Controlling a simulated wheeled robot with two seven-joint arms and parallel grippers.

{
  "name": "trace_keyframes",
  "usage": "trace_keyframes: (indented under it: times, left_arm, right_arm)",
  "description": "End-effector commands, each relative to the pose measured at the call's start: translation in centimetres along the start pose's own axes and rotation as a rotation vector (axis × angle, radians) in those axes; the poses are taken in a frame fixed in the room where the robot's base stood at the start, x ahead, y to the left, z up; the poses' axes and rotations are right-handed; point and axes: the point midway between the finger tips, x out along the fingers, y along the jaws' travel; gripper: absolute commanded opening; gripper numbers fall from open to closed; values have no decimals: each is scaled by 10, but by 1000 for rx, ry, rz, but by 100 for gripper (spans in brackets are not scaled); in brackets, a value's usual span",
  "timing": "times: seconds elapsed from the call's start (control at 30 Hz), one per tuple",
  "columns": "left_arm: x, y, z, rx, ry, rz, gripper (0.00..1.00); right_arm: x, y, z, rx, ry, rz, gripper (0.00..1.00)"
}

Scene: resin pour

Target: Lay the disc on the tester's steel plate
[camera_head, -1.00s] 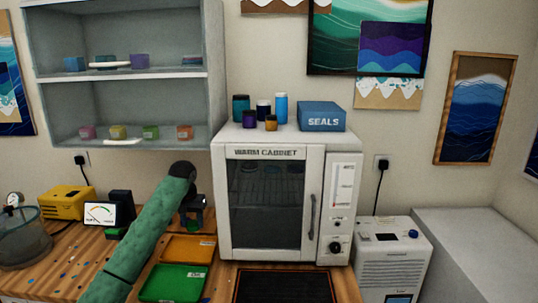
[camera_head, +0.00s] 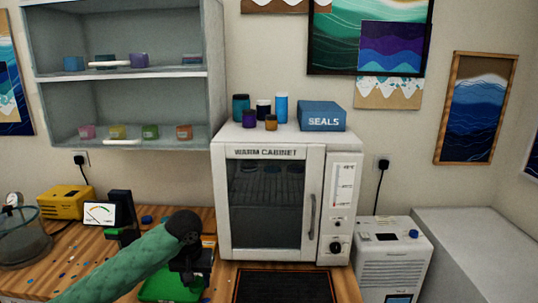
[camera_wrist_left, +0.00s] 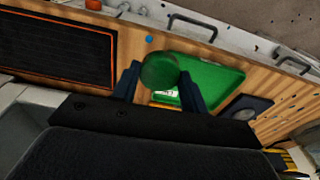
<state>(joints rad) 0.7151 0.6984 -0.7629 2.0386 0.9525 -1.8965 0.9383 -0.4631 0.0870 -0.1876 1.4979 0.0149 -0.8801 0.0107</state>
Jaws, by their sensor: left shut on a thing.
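My left gripper (camera_head: 190,268) is over the green tray (camera_head: 165,288) on the wooden bench, its arm coming in from the lower left. In the left wrist view a round green disc (camera_wrist_left: 160,70) is between the two blue fingers of the gripper (camera_wrist_left: 158,88), which is shut on it. The green tray (camera_wrist_left: 220,80) lies behind the disc there. The tester, with its dial face (camera_head: 99,213) and black column (camera_head: 122,205), stands to the left; its steel plate is not clearly visible in the head view. A dark square with a grey round (camera_wrist_left: 248,108) shows right of the tray in the left wrist view.
The warm cabinet (camera_head: 265,208) stands right of the gripper, with a black mat (camera_head: 285,288) in front. A yellow box (camera_head: 66,199) and a clear pot (camera_head: 20,240) stand at the far left. My forearm hides much of the bench and the orange tray.

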Motion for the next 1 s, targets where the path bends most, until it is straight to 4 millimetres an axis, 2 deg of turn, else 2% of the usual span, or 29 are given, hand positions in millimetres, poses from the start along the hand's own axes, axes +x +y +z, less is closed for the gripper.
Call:
trace_keyframes:
  times: [0.03,0.17,0.6,0.77,1.0]
  left_arm:
    - [-5,3,-1,2,2,3,21]
    - [6,2,10,2,-1,1,21]
    - [64,-3,68,4,-1,0,21]
    - [75,-4,77,4,0,1,21]
    - [77,-3,79,3,1,2,21]
  right_arm:
    - [0,0,0,0,0,0,36]
    - [0,0,0,0,1,0,36]
    - [0,0,0,0,0,0,36]
    - [0,1,0,-1,0,1,36]
    - [0,2,0,-1,0,2,36]
